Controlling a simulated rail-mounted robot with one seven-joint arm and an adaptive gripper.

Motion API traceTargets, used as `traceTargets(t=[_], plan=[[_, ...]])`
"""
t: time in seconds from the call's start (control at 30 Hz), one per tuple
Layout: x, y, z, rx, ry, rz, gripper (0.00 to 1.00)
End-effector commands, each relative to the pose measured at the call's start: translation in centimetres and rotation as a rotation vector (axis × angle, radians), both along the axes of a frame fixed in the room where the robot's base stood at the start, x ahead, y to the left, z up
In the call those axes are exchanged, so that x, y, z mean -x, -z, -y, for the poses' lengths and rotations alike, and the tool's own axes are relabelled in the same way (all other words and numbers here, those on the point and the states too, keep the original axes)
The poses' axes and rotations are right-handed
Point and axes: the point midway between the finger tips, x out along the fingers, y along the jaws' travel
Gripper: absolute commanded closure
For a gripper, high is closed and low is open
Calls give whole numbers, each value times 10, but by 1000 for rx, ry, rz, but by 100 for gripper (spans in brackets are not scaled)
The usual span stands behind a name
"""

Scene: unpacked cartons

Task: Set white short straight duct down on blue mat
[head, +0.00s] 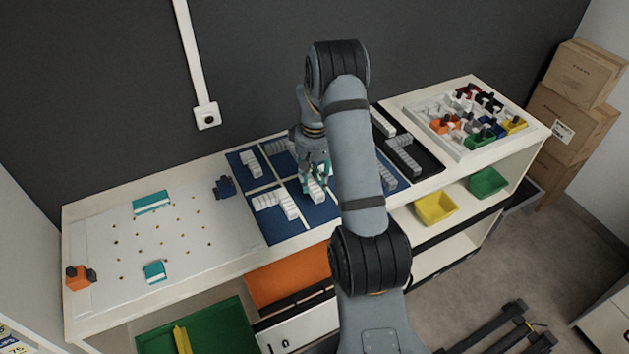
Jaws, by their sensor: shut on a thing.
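My gripper (319,180) points down over the blue mat (318,215). It is shut on a small white piece, the white short straight duct (315,192), of which only part shows below the fingers. The duct is at or just above the mat's front middle section; I cannot tell whether it touches. The mat is split into sections by pale strips. Other white ducts lie on it: one at the back left (250,163), an angled one at the front left (277,204), and one to the right, partly behind my arm (386,177).
A white board (185,235) with teal pieces (151,202) and an orange clamp-like piece (80,277) lies left. A dark blue part (224,187) stands beside the mat. A black tray (425,160) and a white tray of coloured parts (462,152) are right. My arm hides some mat.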

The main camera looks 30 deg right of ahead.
Motion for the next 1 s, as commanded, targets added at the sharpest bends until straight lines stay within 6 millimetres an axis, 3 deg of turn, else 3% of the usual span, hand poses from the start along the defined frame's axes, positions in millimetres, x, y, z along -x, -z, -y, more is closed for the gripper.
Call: traceTargets(t=[0.9, 0.93, 1.0], plan=[[0, 39, 0, 0, 0, 0, 87], [0, 37, 0, 0, 0, 0, 67], [0, 36, 0, 0, 0, 0, 63]])
